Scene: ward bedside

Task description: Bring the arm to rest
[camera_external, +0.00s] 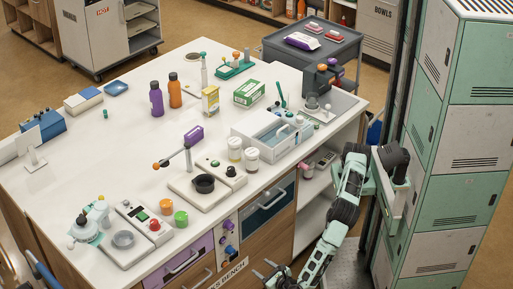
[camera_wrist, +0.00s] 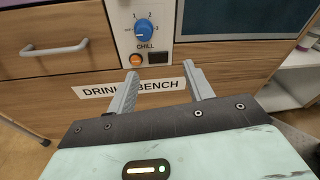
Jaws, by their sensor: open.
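My gripper (camera_external: 267,268) is low in front of the bench, at the bottom of the external view. In the wrist view my gripper (camera_wrist: 163,84) shows two grey fingers spread apart with nothing between them. The fingers point at the bench front, near a white label (camera_wrist: 130,88) that reads in part "DRINK" and "BENCH". I cannot tell the exact gap between fingertips and bench front.
The white bench top (camera_external: 95,155) carries bottles, cups, a box and small appliances. A blue knob (camera_wrist: 145,29) marked CHILL and a drawer handle (camera_wrist: 55,48) are on the bench front. Green lockers (camera_external: 465,135) stand close on the right. A grey cart (camera_external: 310,45) is behind.

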